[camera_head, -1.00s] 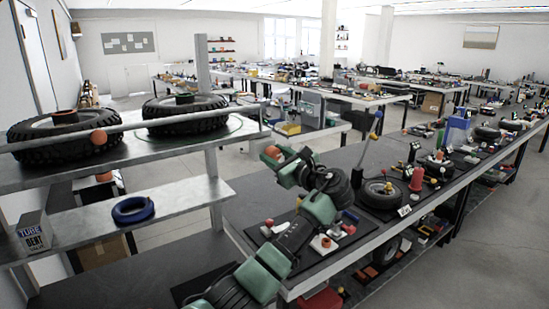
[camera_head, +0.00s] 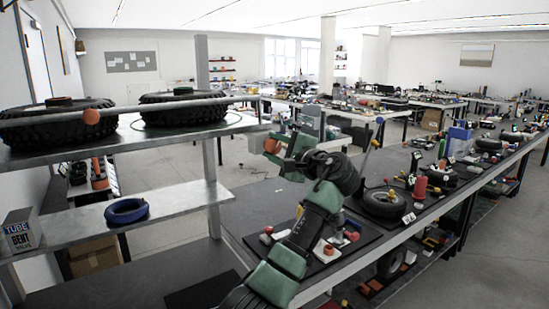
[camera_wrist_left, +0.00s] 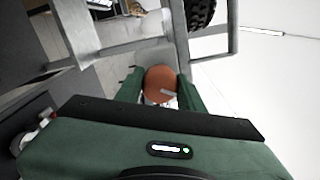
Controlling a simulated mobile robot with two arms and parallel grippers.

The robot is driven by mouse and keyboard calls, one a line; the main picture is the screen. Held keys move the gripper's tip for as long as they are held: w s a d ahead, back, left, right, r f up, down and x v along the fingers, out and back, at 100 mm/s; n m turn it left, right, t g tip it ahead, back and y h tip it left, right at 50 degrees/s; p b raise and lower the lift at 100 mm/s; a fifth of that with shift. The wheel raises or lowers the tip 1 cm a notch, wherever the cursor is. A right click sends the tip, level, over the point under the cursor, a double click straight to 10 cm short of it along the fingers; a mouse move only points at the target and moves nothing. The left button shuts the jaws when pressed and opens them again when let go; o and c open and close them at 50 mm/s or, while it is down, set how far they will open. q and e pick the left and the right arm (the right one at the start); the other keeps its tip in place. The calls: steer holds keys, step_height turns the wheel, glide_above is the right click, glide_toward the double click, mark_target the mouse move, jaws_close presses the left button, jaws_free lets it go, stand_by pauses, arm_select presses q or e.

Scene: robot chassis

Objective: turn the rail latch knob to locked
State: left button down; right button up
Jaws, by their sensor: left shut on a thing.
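My left gripper (camera_head: 272,146) is shut on an orange round knob (camera_wrist_left: 162,80) with a short pale bar on its face. In the left wrist view the knob sits between the two green fingers. A grey rail (camera_head: 165,107) runs along the front of the upper shelf at the left. Another orange round knob (camera_head: 92,117) sits on that rail in front of the left tyre. My right gripper is not in view.
Two large tyres (camera_head: 58,121) lie on the upper shelf. A blue ring (camera_head: 127,211) and a tube box (camera_head: 21,232) are on the lower shelf. A workbench (camera_head: 262,202) with small parts and a small wheel (camera_head: 385,202) lies below and right of my arm.

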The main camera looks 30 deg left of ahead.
arm_select(q)
steer(key=n+b, duration=0.2)
steer(key=n, duration=0.1)
steer(key=shift+f+n+b, duration=0.25)
steer(key=shift+n+b, duration=0.05)
steer(key=shift+b, duration=0.05)
steer(key=shift+r+n+b, duration=0.1)
steer(key=shift+n+b, duration=0.85)
steer(key=shift+n, duration=0.45)
steer(key=c, duration=0.9)
jaws_free()
steer(key=shift+r, duration=0.1)
